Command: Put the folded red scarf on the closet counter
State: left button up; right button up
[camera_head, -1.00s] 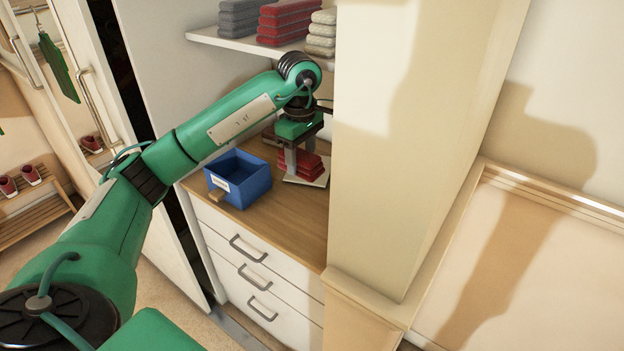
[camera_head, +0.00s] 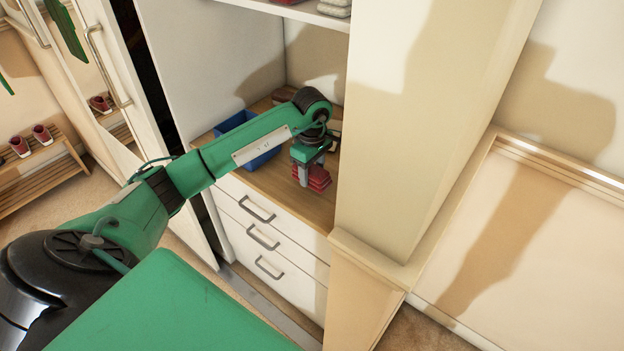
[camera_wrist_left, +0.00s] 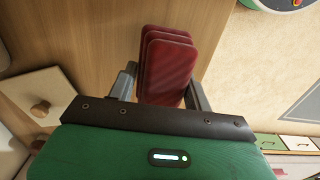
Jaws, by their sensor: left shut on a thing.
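The folded red scarf (camera_head: 319,177) is a stack of flat red layers. My left gripper (camera_head: 311,168) points down over the closet counter (camera_head: 275,184) and is shut on the scarf. In the left wrist view the scarf (camera_wrist_left: 168,62) sits between the two grey fingers of the gripper (camera_wrist_left: 160,88), with wood beyond it. The scarf is over the front part of the wooden counter. I cannot tell whether it touches the wood. My right gripper is not in view.
A blue box (camera_head: 232,122) stands on the counter behind my left forearm, partly hidden. A shelf (camera_head: 300,12) hangs above. A cream pillar (camera_head: 400,130) closes the right side. White drawers (camera_head: 262,240) are below the counter. An open white door (camera_head: 120,85) is at the left.

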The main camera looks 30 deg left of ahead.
aim_at(312, 182)
pick_arm(q)
notch_tip(312, 182, down, 4)
jog(key=shift+r, duration=0.2)
jog(key=shift+f, duration=0.15)
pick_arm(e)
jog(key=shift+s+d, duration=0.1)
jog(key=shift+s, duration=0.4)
pick_arm(q)
jog(key=shift+f, duration=0.1)
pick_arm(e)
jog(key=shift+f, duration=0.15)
pick_arm(q)
jog(key=shift+f, duration=0.1)
jog(key=o, duration=1)
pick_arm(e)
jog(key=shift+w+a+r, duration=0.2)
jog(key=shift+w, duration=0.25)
